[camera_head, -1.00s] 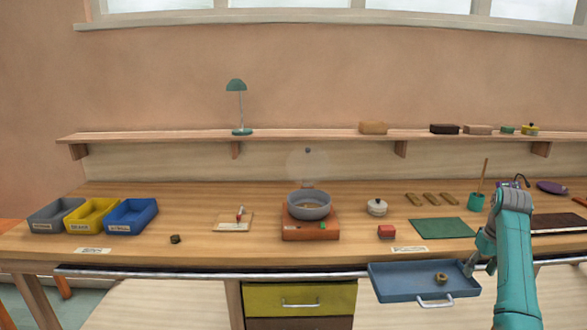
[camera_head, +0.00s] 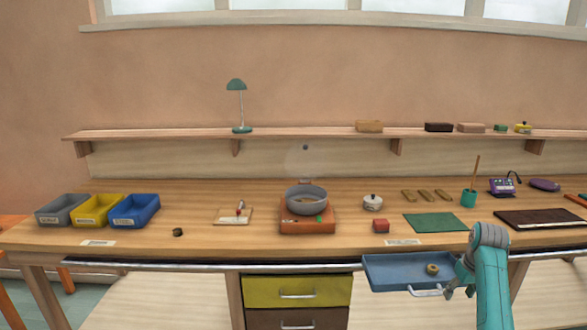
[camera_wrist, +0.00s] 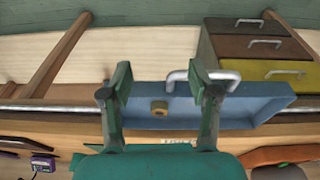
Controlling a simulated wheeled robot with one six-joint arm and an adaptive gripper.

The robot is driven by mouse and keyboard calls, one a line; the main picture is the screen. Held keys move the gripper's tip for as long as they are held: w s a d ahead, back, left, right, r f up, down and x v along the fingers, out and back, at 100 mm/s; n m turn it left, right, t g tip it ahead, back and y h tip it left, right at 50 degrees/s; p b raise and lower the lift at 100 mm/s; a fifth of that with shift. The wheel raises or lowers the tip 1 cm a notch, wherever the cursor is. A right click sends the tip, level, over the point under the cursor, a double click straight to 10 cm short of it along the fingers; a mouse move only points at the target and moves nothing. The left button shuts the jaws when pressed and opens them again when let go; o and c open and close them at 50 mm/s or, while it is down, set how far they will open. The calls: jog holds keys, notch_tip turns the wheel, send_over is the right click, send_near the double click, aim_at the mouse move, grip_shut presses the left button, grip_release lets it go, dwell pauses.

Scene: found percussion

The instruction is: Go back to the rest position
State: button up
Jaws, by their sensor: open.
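My gripper (camera_wrist: 160,85) is open and empty in the wrist view, its two fingers spread apart. Between and beyond the fingers lies the open blue drawer (camera_wrist: 258,100) with its light handle and a small brass-coloured ring (camera_wrist: 159,108) inside. In the head view my gripper (camera_head: 456,286) is low at the right, by the right front corner of the blue drawer (camera_head: 385,270). The ring (camera_head: 432,269) rests on the drawer floor. My arm hides part of the drawer's right side. I cannot tell whether a finger touches the drawer.
Three bins stand at left, including a blue one (camera_head: 135,211). A shelf (camera_head: 290,133) runs behind.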

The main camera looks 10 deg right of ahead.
jog(key=s+a+f+t+h, duration=0.1)
jog(key=s+a+f, duration=0.1)
jog(key=a+f, duration=0.75)
jog(key=s+a+f+t, duration=0.25)
jog(key=a+f, duration=0.45)
jog(key=f, duration=0.5)
jog(key=s+a+f+n+t, duration=0.1)
jog(key=s+a+f, duration=0.2)
jog(key=s+a, duration=0.4)
jog(key=s+a+f+t, duration=0.1)
jog(key=s+a+f, duration=0.2)
jog(key=s+a, duration=0.4)
jog(key=s+a+r+t, duration=0.25)
jog(key=s+a, duration=0.25)
jog(key=s, duration=0.3)
jog(key=s+a+r+t, duration=0.1)
jog(key=s+a+r, duration=0.35)
jog(key=s, duration=0.35)
jog(key=s+a+r+t+y, duration=0.1)
jog(key=s+a+r, duration=0.1)
jog(key=s+r, duration=0.5)
jog(key=s+a+r+n+t, duration=0.1)
jog(key=s+a+r+t, duration=0.1)
jog(key=s+r, duration=0.5)
notch_tip(320, 180, up, 5)
jog(key=shift+a+t+y, duration=0.3)
jog(key=shift+y, duration=0.1)
